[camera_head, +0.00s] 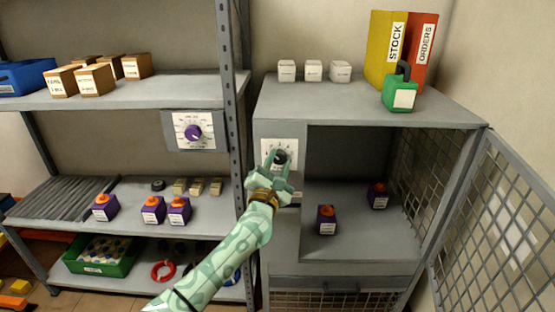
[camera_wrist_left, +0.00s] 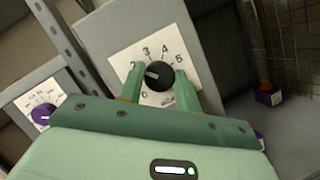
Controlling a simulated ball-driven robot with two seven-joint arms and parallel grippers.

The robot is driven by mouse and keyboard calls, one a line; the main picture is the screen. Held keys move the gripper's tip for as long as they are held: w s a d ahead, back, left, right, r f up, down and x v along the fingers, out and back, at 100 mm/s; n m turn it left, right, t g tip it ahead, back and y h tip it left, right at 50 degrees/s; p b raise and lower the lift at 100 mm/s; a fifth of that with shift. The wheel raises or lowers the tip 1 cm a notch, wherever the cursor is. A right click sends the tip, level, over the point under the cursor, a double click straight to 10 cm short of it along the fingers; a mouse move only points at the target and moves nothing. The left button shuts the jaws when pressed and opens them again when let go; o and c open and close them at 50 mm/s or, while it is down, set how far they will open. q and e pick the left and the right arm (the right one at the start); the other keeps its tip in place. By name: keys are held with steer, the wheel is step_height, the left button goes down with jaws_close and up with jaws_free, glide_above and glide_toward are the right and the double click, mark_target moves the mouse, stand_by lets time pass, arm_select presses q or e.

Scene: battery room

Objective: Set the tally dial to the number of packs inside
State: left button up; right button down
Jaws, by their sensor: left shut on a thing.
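The tally dial is a white plate (camera_head: 270,147) with a black knob (camera_wrist_left: 160,75) on the cabinet's left front panel. Numbers 2, 3, 4 and 5 show around the knob in the left wrist view. The knob's white mark points left, on the low-number side; I cannot tell the exact number. My left gripper (camera_head: 279,160) is shut on the knob, one finger on each side. Inside the open cabinet two purple packs with orange tops show, one in front (camera_head: 327,220) and one farther right (camera_head: 378,196). My right gripper is not in view.
A mesh door (camera_head: 490,215) stands open at the right. A second dial with a purple knob (camera_head: 193,133) is on the left rack, with three similar packs (camera_head: 152,211) on the shelf below. A green padlock-shaped object (camera_head: 399,95) and binders (camera_head: 387,45) stand on the cabinet.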

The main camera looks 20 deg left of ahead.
arm_select(q)
steer(key=shift+f+m, duration=0.1)
steer(key=shift+m, duration=0.2)
steer(key=o, duration=1)
steer(key=shift+c, duration=0.2)
steer(key=shift+s, duration=0.1)
steer(key=shift+s+p, duration=0.3)
steer(key=shift+p, duration=0.05)
steer(key=p+v, duration=0.2)
steer(key=v, duration=1.3)
steer(key=shift+s, duration=0.3)
steer(key=shift+a+f, duration=0.1)
steer(key=shift+a, duration=0.05)
